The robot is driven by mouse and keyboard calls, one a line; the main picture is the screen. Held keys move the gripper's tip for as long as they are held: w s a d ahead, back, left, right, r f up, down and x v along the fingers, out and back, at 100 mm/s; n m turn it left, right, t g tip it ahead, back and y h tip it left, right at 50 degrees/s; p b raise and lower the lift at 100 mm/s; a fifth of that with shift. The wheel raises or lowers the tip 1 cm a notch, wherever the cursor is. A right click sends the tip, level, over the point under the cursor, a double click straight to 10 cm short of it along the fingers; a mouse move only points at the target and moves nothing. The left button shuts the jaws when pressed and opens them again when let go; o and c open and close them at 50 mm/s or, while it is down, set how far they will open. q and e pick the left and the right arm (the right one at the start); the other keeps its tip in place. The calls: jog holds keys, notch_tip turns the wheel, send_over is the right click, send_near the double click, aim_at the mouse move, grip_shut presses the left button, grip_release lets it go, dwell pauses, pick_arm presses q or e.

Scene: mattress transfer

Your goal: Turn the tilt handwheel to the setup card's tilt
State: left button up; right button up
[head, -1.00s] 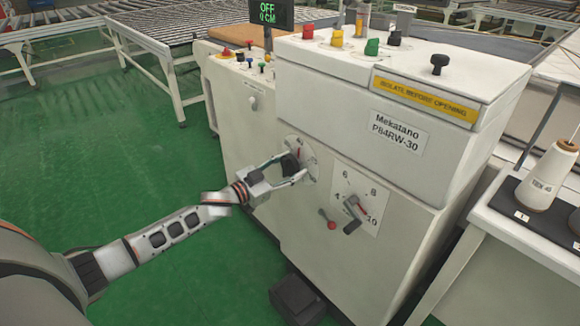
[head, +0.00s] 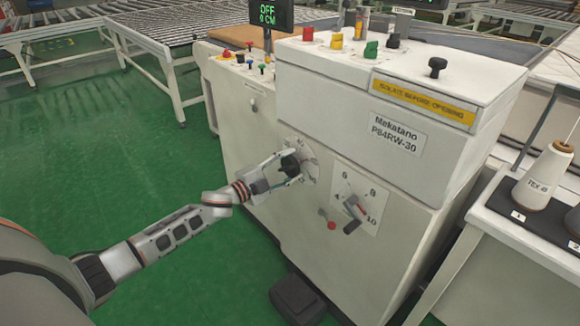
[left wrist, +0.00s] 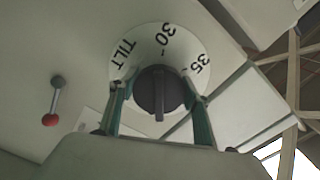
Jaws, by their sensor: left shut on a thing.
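The tilt handwheel is a dark round knob with a raised bar (left wrist: 158,92), on a white dial (left wrist: 140,44) marked TILT, 30 and 35. In the head view the handwheel (head: 290,164) is on the front of the white machine. My left gripper (head: 288,166) is shut on it, with one finger on each side. The left wrist view shows both green-grey fingers (left wrist: 158,115) flanking the knob. Its bar points roughly down in that view. I cannot make out a setup card. My right gripper is not in view.
A second dial plate with a crank (head: 353,212) and a red-knobbed lever (head: 330,225) are right of the handwheel. A dark pedal (head: 297,297) is on the floor below. A side table (head: 520,232) with a thread cone (head: 543,175) stands right. Green floor is clear at left.

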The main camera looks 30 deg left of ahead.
pick_arm(q)
jog(key=shift+m, duration=0.6)
jog(key=o, duration=1.1)
jog(key=shift+o, duration=0.2)
jog(key=shift+s+a+f, duration=0.1)
jog(key=shift+s+a, duration=0.1)
jog(key=shift+s, duration=0.25)
jog(key=v, duration=1.1)
